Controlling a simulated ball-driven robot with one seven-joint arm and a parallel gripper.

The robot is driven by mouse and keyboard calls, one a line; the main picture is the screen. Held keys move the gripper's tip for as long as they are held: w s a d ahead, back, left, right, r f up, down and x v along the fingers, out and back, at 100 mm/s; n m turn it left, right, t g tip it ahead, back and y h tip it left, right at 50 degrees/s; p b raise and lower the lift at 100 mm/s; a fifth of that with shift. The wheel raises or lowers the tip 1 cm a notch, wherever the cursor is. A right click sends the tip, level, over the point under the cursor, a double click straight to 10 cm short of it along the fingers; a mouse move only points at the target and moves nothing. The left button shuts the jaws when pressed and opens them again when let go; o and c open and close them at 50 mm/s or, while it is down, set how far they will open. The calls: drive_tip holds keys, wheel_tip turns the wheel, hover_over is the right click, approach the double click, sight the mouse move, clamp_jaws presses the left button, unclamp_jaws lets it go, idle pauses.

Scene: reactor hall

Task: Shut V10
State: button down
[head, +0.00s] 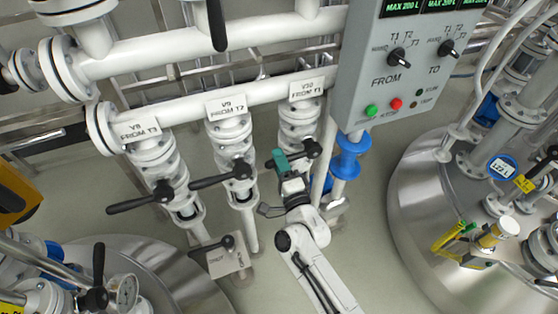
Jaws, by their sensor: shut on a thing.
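Valve V10, labelled "V10 FROM T1" (306,88), is the rightmost of three white valves under the horizontal pipe. Its black lever (308,150) reaches from the hub down to the left, across the valve's vertical line. My gripper (281,161), with teal fingers, is at the outer end of this lever and shut on it.
A grey control box (385,70) and a blue-flanged pipe (347,160) stand to the right. Steel tanks (425,200) flank the floor.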

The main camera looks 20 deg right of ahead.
drive_tip(key=shift+a+r, duration=0.1)
drive_tip(key=shift+r, duration=0.25)
drive_tip(key=c, duration=1)
unclamp_jaws()
drive_tip(key=shift+f, duration=0.1)
drive_tip(key=shift+s+f, duration=0.2)
drive_tip(key=shift+s, duration=0.25)
drive_tip(key=s+f+b, duration=0.1)
drive_tip(key=s, duration=0.8)
drive_tip(key=shift+s+f, duration=0.35)
